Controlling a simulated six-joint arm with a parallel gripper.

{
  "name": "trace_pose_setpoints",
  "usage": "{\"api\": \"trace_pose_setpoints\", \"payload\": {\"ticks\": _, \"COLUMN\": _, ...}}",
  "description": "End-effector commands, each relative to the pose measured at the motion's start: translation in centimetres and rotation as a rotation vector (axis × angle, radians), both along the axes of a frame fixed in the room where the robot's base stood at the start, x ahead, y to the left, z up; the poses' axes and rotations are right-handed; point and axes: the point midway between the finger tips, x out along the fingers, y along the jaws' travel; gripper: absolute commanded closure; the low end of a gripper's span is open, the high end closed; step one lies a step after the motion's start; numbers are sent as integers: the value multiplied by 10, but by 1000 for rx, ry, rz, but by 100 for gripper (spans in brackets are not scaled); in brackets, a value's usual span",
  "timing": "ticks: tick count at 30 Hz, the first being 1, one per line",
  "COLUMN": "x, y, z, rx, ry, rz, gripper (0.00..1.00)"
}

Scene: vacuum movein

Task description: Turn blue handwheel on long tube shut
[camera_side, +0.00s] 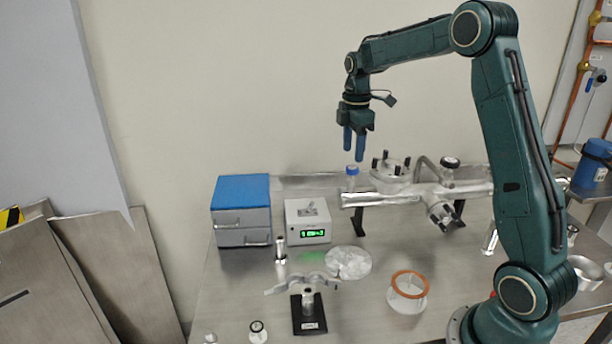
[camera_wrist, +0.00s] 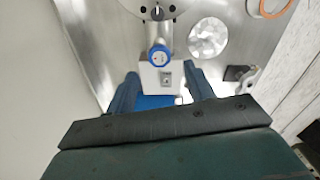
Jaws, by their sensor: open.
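The blue handwheel (camera_side: 351,170) sits on top of a short upright valve at the left end of the long metal tube (camera_side: 398,195). In the wrist view the blue handwheel (camera_wrist: 158,56) shows from above, a little beyond my fingertips and between their lines. My gripper (camera_side: 354,158) points down just above the handwheel in the side view, with its fingers apart. Its two blue fingers also show in the wrist view (camera_wrist: 161,82), apart with nothing between them. I cannot tell the exact gap between the fingertips and the wheel.
A flange with dark clamps (camera_side: 390,168) and a black knob (camera_side: 450,162) stand on the tube to the right. A white gauge box (camera_side: 307,221) and blue-topped drawers (camera_side: 241,210) stand at left. A ring with an orange seal (camera_side: 409,284) lies in front.

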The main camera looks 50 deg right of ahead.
Motion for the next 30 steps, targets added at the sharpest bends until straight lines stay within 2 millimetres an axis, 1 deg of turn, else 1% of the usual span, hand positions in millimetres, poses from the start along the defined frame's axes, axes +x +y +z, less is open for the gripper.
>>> {"api": "trace_pose_setpoints", "payload": {"ticks": 1, "x": 0, "y": 0, "z": -9, "rx": 2, "ry": 2, "rz": 0, "gripper": 47}}
{"api": "trace_pose_setpoints", "payload": {"ticks": 3, "x": 0, "y": 0, "z": -19, "rx": 2, "ry": 2, "rz": 0, "gripper": 47}}
{"api": "trace_pose_setpoints", "payload": {"ticks": 6, "x": 0, "y": 0, "z": -31, "rx": 1, "ry": 2, "rz": 0, "gripper": 47}}
{"api": "trace_pose_setpoints", "payload": {"ticks": 10, "x": 0, "y": 0, "z": -42, "rx": 1, "ry": 1, "rz": 0, "gripper": 47}}
{"api": "trace_pose_setpoints", "payload": {"ticks": 15, "x": 0, "y": 0, "z": -48, "rx": 0, "ry": 0, "rz": 0, "gripper": 47}}
{"api": "trace_pose_setpoints", "payload": {"ticks": 23, "x": 0, "y": 0, "z": -49, "rx": 0, "ry": 0, "rz": 0, "gripper": 47}}
{"api": "trace_pose_setpoints", "payload": {"ticks": 24, "x": 0, "y": 0, "z": -49, "rx": 0, "ry": 0, "rz": 0, "gripper": 51}}
{"api": "trace_pose_setpoints", "payload": {"ticks": 26, "x": 0, "y": 0, "z": -49, "rx": 0, "ry": 0, "rz": 0, "gripper": 63}}
{"api": "trace_pose_setpoints", "payload": {"ticks": 30, "x": 0, "y": 0, "z": -49, "rx": 0, "ry": 0, "rz": 0, "gripper": 90}}
